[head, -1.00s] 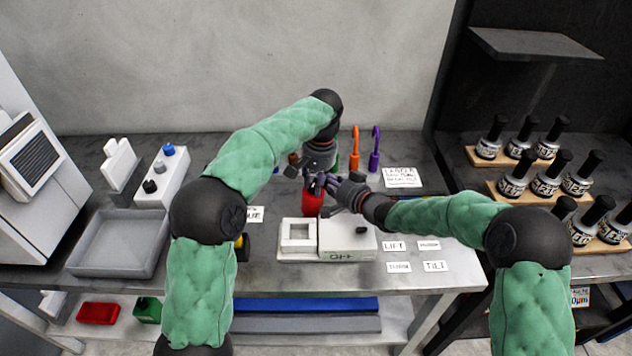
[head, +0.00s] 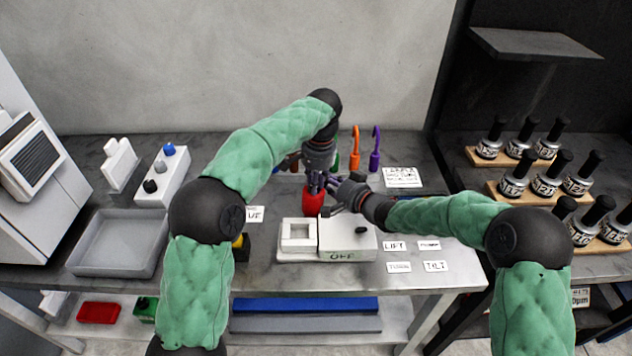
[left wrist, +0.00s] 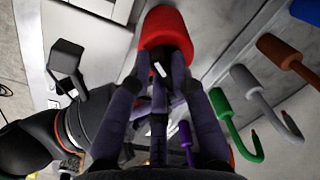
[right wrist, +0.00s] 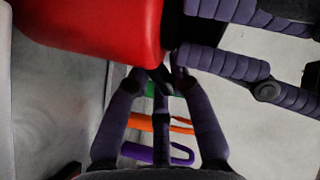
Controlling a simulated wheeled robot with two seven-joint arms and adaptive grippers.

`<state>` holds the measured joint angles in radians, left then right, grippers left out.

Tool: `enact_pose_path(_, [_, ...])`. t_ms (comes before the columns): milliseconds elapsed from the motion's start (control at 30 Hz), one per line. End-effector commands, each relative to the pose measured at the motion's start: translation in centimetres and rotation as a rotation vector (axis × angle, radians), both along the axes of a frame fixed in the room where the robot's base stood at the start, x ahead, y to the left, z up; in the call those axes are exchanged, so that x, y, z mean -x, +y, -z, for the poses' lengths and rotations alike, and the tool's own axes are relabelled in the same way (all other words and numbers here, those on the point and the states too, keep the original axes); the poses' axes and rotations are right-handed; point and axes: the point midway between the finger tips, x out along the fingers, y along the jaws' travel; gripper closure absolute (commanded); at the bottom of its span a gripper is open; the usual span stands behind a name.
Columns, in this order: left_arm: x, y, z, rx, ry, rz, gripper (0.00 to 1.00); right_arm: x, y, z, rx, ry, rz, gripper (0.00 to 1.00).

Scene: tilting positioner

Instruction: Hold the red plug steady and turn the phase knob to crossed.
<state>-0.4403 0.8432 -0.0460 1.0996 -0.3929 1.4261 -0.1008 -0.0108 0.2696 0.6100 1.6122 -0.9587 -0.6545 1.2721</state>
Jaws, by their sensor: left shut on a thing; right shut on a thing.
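The red plug (head: 313,202) is just behind the white device (head: 349,246) in the head view. My left gripper (head: 316,183) is shut at its upper end; the left wrist view shows the fingertips (left wrist: 160,66) against the red body (left wrist: 166,32). My right gripper (head: 334,190) is shut at the same end from the right; in the right wrist view its fingertips (right wrist: 165,76) meet beside the red body's corner (right wrist: 110,28). The fingers partly hide the grip. A black knob (head: 361,230) stands on the device, apart from both grippers. The front marking reads OFF.
Orange (head: 355,148) and purple (head: 375,150) hooked plugs stand behind. Word cards (head: 395,246) lie right of the device. A grey tray (head: 118,243) and a white block with knobs (head: 162,178) are left. Bottles (head: 545,180) fill the right shelf.

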Motion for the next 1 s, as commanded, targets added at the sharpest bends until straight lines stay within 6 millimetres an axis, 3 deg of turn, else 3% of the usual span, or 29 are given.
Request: enact_pose_path(1000, [-0.21, 0.58, -0.11, -0.009, 0.075, 0.961, 1.00, 0.01, 0.04, -0.03, -0.001, -0.001, -0.001, 1.00])
